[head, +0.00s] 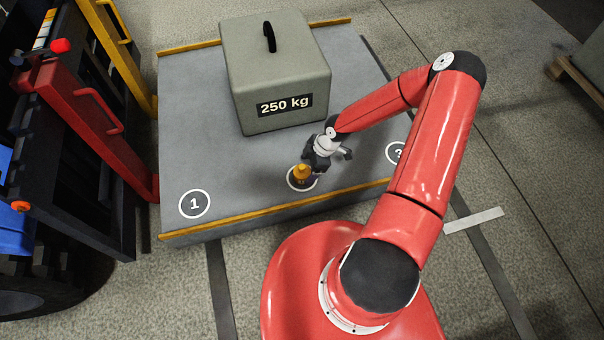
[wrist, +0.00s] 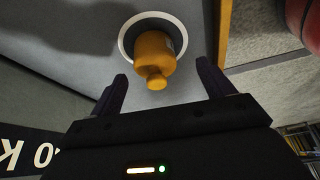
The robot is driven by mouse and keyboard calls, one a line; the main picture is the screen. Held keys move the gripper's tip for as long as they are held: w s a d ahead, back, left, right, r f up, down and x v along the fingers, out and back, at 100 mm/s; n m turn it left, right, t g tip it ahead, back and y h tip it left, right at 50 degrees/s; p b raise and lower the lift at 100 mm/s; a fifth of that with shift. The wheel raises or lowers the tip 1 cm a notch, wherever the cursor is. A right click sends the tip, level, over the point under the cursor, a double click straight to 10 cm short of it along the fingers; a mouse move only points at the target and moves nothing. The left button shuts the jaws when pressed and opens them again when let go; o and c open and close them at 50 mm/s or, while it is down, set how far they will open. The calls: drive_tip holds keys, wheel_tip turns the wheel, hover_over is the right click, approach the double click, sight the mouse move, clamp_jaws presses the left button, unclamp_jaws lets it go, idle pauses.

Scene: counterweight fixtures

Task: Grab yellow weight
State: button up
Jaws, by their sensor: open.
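The yellow weight (head: 302,173) is a small orange-yellow piece with a knob on top. It stands upright on the middle marked circle of the grey platform (head: 240,180), near the platform's front edge. My gripper (head: 322,168) is right beside the weight in the head view, and part of it is hard to make out there. In the wrist view the yellow weight (wrist: 155,55) lies ahead, between the lines of the two spread dark fingers of my gripper (wrist: 165,88). The fingers look apart from the weight, with nothing held.
A large grey block marked 250 kg (head: 275,75) stands behind my gripper on the platform. Circle 1 (head: 194,204) is bare at left; circle 3 (head: 396,152) is partly hidden by my arm. A red and black forklift-like machine (head: 85,110) stands at the left.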

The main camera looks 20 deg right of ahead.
sight(302, 172)
drive_tip(key=x, duration=0.5)
drive_tip(key=shift+w+f, duration=0.25)
drive_tip(key=shift+w, duration=0.15)
drive_tip(key=c, duration=1.7)
drive_tip(key=shift+r, duration=0.1)
clamp_jaws()
